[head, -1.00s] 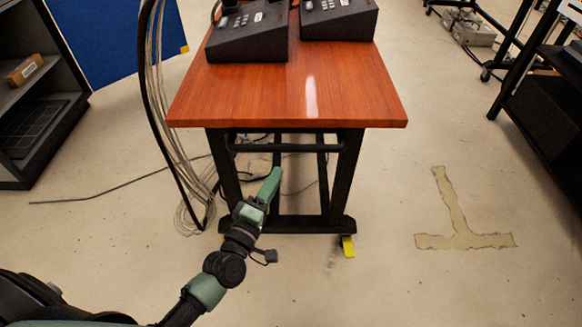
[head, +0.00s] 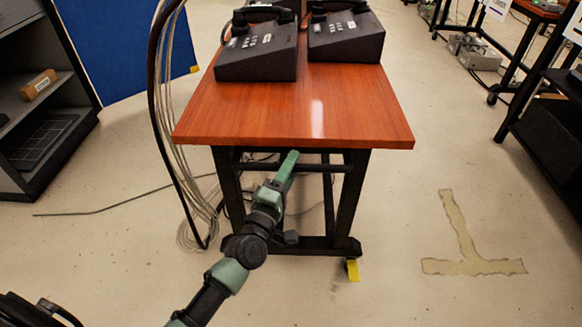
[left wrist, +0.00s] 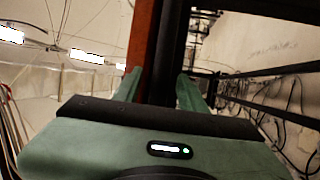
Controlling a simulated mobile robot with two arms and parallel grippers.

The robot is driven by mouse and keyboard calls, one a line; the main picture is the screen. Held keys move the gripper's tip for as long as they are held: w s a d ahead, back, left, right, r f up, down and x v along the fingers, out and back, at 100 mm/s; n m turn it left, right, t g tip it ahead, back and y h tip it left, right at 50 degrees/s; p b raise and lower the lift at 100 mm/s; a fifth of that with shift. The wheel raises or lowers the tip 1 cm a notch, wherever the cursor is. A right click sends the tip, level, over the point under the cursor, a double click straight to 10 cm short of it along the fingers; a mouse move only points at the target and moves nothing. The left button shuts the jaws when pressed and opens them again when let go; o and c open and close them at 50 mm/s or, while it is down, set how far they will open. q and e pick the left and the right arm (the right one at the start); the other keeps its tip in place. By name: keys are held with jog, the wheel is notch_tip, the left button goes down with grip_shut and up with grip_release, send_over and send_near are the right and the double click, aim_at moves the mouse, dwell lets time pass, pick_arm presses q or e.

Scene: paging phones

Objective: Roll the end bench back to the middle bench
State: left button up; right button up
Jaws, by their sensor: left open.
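A bench with a reddish wood top (head: 300,115) and a black frame stands in front of me. I cannot tell for certain which bench it is. A black crossbar (head: 335,167) runs under its near edge. A yellow tab (head: 352,270) shows at its near right foot. My left gripper (head: 289,160) is open, with its fingertips at the crossbar just below the top. In the left wrist view, a dark bar and the reddish edge (left wrist: 140,45) show between and beyond the green fingers (left wrist: 160,90); contact is unclear. My right gripper is not in view.
Two black desk phones (head: 345,35) sit on the bench top. Cables (head: 165,110) hang at its left side to the floor. A dark shelf (head: 45,100) stands left, a blue panel (head: 120,45) behind it. A dark rack (head: 550,130) stands right. Floor with a T-shaped tape mark (head: 462,240) is clear.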

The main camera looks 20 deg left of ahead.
pick_arm(q)
grip_shut()
jog(key=shift+f, duration=0.1)
dwell(1.2)
